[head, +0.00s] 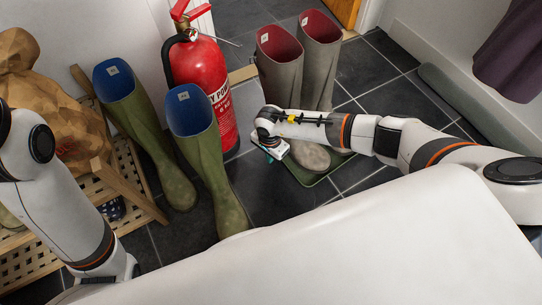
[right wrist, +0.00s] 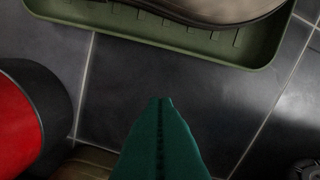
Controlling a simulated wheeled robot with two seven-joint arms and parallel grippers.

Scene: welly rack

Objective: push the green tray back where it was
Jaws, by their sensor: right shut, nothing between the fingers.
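The green tray (head: 311,181) lies on the dark tiled floor, mostly hidden by my right arm and the grey boots. Its near edge and corner show. A pair of grey wellies with red lining (head: 281,70) stands upright at it. In the right wrist view the tray's rim (right wrist: 235,52) runs along the top, with a boot sole inside. My right gripper (head: 268,158) is shut and empty, beside the tray's left side. Its teal fingertips (right wrist: 161,101) point toward the tray, with a strip of bare floor between. My left gripper is out of sight.
A red fire extinguisher (head: 198,75) stands left of my right gripper, and shows close by in the right wrist view (right wrist: 22,120). Green wellies with blue lining (head: 207,160) stand further left, by a wooden rack (head: 128,172).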

